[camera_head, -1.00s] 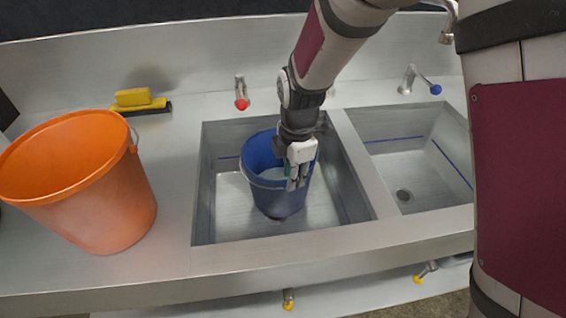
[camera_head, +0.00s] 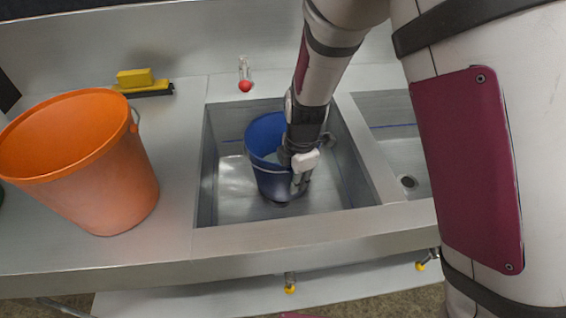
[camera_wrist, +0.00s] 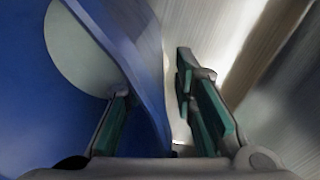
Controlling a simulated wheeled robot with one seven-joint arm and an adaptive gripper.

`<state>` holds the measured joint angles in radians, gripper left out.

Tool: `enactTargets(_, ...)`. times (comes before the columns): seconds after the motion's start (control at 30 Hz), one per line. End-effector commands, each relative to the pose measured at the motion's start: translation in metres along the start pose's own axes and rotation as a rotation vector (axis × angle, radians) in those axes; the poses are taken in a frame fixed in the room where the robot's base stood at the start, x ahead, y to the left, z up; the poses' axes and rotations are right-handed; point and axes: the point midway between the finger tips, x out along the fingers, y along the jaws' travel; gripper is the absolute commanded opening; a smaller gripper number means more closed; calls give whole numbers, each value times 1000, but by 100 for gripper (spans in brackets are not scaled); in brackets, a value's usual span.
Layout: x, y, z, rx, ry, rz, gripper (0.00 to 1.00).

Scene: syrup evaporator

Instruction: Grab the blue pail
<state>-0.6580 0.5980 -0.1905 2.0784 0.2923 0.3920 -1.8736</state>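The blue pail (camera_head: 272,183) stands in the left sink basin, partly hidden behind my gripper and arm. My gripper (camera_head: 299,182) is at the right side of its rim, pointing down. In the wrist view, the pail's wall (camera_wrist: 150,75) runs between the two fingers of my gripper (camera_wrist: 157,100). The left finger is on the pail's inner side and the right finger is outside. A gap shows between the right finger and the wall, so the gripper is open. A pale disc shows on the blue surface at the left.
A large orange bucket (camera_head: 100,190) stands on the counter at left. A yellow sponge and brush (camera_head: 145,82) lie behind it. A red-tipped tap (camera_head: 245,80) is behind the basin. Steel basin walls (camera_head: 208,170) surround the pail. The right basin (camera_head: 395,150) looks empty.

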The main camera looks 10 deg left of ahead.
Motion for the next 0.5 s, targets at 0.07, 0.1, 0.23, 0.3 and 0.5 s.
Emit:
enactTargets(0.07,0,0,0,0,0,0,4)
enactTargets(0.1,0,0,0,0,0,0,0)
enactTargets(0.23,0,0,0,0,0,0,0)
enactTargets(0.3,0,0,0,0,0,0,0)
enactTargets(0.5,-1,2,0,0,0,5,0)
